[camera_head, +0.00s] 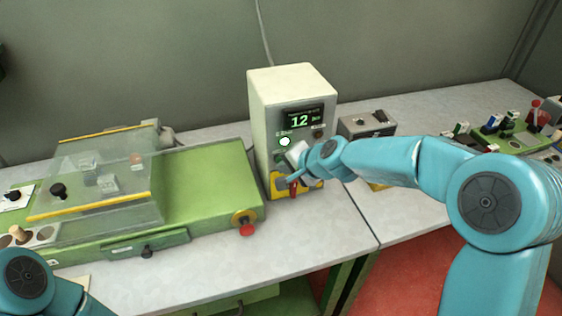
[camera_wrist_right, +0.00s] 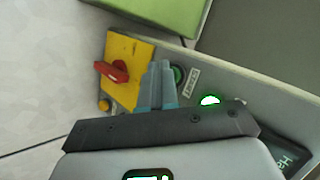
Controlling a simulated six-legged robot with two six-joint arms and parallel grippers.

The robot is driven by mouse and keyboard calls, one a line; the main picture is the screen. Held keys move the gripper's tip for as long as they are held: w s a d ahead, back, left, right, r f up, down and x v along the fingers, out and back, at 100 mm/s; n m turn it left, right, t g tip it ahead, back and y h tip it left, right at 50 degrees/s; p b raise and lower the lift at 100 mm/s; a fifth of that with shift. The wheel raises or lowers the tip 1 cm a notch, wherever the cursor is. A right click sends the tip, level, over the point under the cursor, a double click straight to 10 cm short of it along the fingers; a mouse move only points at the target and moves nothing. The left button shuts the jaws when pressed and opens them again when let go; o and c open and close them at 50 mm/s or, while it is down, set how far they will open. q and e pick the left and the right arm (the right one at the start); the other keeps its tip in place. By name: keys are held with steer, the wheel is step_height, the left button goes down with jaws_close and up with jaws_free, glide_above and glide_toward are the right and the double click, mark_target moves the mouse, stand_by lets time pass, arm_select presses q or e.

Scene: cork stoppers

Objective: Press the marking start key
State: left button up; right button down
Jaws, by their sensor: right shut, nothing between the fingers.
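The control box (camera_head: 262,115) is a cream upright cabinet with a small display (camera_head: 301,119) reading 12. In the right wrist view, a round green-ringed key (camera_wrist_right: 179,76) sits beside a small printed label (camera_wrist_right: 192,81), whose text I cannot read surely. My right gripper (camera_head: 283,180) is shut and empty, in front of the box's lower face. In the right wrist view its fingertips (camera_wrist_right: 160,68) lie right beside the green key and partly cover it; I cannot tell whether they touch. My left gripper is out of view; only part of that arm shows at lower left.
A lit white-green lamp (camera_head: 285,141) is above the key. A yellow plate (camera_wrist_right: 126,54) with a red rotary handle (camera_wrist_right: 112,71) is beside it. A green machine (camera_head: 205,187) with a clear cover and red knob (camera_head: 247,229) stands left. A grey switch box (camera_head: 366,125) stands right.

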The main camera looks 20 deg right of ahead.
steer(key=shift+s, duration=0.1)
steer(key=shift+s+b, duration=0.35)
steer(key=shift+s, duration=0.4)
steer(key=s+b, duration=0.1)
steer(key=s, duration=0.4)
steer(key=shift+d+b, duration=0.15)
steer(key=shift+b, duration=0.25)
stand_by(0.8)
